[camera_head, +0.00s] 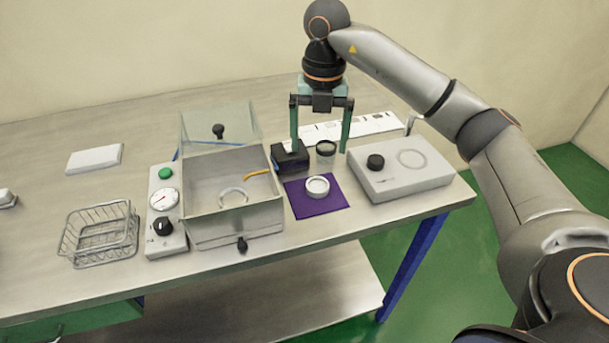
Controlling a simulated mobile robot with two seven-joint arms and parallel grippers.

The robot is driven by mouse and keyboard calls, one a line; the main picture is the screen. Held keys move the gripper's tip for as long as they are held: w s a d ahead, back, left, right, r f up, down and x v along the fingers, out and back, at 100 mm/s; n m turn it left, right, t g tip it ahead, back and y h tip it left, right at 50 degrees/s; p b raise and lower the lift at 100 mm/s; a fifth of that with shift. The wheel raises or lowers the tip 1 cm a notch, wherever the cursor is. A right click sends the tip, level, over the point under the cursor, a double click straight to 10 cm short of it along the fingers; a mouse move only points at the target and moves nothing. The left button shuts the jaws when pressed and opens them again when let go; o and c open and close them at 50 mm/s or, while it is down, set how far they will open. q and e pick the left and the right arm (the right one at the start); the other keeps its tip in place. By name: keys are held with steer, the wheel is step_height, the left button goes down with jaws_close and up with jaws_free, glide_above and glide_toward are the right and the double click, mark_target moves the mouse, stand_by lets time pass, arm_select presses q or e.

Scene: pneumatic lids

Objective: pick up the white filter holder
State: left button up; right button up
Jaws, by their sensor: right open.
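The white filter holder (317,186), a short round ring shape, sits upright on a purple mat (334,204) on the workbench. My right gripper (320,150) points down above the bench behind the mat, with its two green fingers wide apart. It is empty. My left gripper is not in view.
A metal box with a raised clear lid (240,222) stands left of the mat. A gauge panel (165,208) and wire basket (100,232) are farther left. A white device with a black knob (404,172) stands right. A white strip (372,124) lies behind.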

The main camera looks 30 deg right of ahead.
steer(key=d, duration=0.1)
glide_above(317, 186)
steer(key=f, duration=0.4)
steer(key=s+f, duration=0.1)
steer(key=shift+d+f, duration=0.2)
steer(key=shift+f, duration=0.2)
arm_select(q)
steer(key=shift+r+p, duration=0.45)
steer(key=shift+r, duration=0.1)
arm_select(e)
steer(key=shift+w+a+f, duration=0.1)
steer(key=shift+w+f, duration=0.1)
steer(key=shift+f, duration=1.25)
steer(key=shift+w+a+f, duration=0.1)
steer(key=shift+w+f, duration=0.1)
steer(key=shift+f, duration=1.2)
steer(key=c, duration=1.4)
steer(key=shift+r, duration=0.1)
